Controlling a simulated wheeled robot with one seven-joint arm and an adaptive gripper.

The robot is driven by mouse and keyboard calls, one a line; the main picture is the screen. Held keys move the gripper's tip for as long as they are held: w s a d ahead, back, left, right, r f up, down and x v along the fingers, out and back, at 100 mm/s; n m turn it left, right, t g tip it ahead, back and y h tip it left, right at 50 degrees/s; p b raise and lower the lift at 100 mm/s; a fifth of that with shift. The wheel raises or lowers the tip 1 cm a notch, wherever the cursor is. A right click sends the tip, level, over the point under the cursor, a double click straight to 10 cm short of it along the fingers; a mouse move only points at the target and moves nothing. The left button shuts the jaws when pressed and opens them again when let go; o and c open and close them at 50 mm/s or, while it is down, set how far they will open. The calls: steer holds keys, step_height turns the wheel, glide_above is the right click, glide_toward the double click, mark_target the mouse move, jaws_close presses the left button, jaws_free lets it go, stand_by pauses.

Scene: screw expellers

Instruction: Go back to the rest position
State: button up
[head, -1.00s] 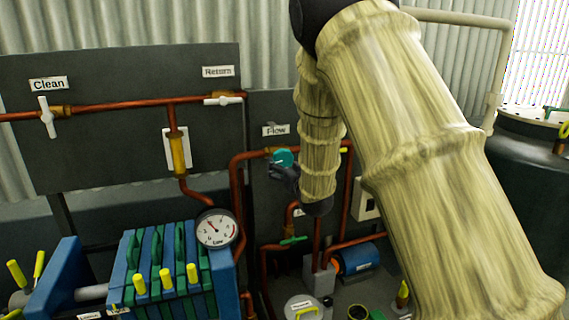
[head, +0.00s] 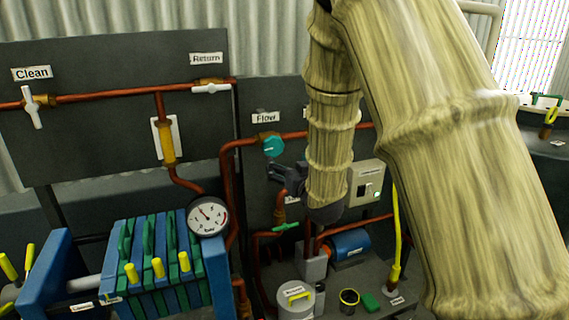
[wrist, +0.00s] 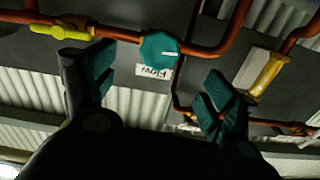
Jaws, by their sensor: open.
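My gripper (head: 288,178) is dark and hangs at the end of my sleeved arm, in front of the Flow panel. It sits below and slightly right of the teal Flow knob (head: 273,146) in the head view. In the wrist view my gripper (wrist: 160,80) is open, with its teal-padded fingers spread wide and nothing between them. The teal knob (wrist: 160,48) shows beyond the gap between the fingers, apart from them. My arm covers the right middle of the head view.
Copper pipes (head: 110,94) with white-handled valves run along the dark panels. A pressure gauge (head: 207,216) stands above a blue-green plate press (head: 160,262). A control box (head: 367,182), blue motor (head: 350,245) and yellow pipe (head: 397,225) lie near my arm. A dark tank (head: 545,160) stands at right.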

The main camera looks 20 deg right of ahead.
steer(key=shift+f, duration=0.1)
steer(key=s+a+f+g, duration=0.1)
steer(key=s+f+g, duration=0.2)
steer(key=s+f, duration=0.65)
steer(key=s+f+g+h, duration=0.1)
steer(key=s+f+g, duration=0.25)
steer(key=f, duration=1.15)
steer(key=s+a+f+g, duration=0.1)
steer(key=s+f+g, duration=0.2)
steer(key=s+f, duration=0.65)
steer(key=s+a+f+g, duration=0.1)
steer(key=s+f+g, duration=0.1)
steer(key=s+f, duration=0.4)
steer(key=s+a+f+g, duration=0.1)
steer(key=s+f+g, duration=0.2)
steer(key=s, duration=1)
steer(key=s+f+g, duration=0.3)
steer(key=s+f, duration=0.6)
steer(key=shift+s+a+f, duration=0.15)
steer(key=shift+s+a, duration=0.2)
steer(key=shift+a, duration=0.05)
steer(key=shift+g, duration=0.25)
